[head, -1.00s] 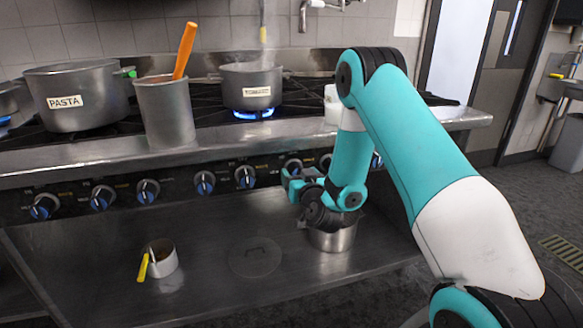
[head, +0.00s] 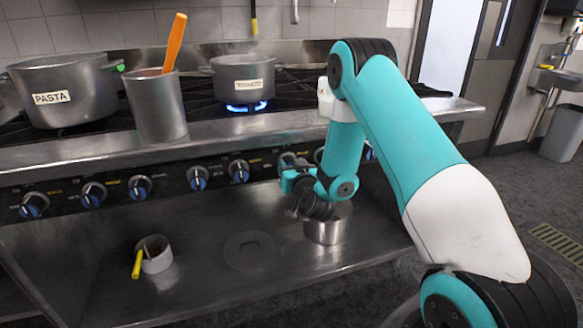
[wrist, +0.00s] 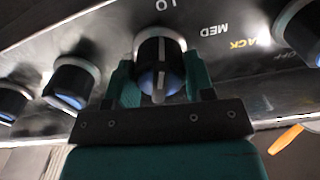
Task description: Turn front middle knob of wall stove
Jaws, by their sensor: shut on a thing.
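The wall stove's front panel (head: 110,187) carries a row of dark knobs with blue faces. A pale pointer line runs along the knob's face. In the head view this knob is largely hidden by my gripper. The wrist view shows "LO" and "MED" printed near it.
Neighbouring knobs stand close by on the left (wrist: 70,83) and right (wrist: 303,30). A steel pot (head: 325,231) sits on the lower shelf just under my gripper. Above are a pasta pot (head: 85,85), a tall container (head: 157,110) and a pot over a lit flame (head: 248,82).

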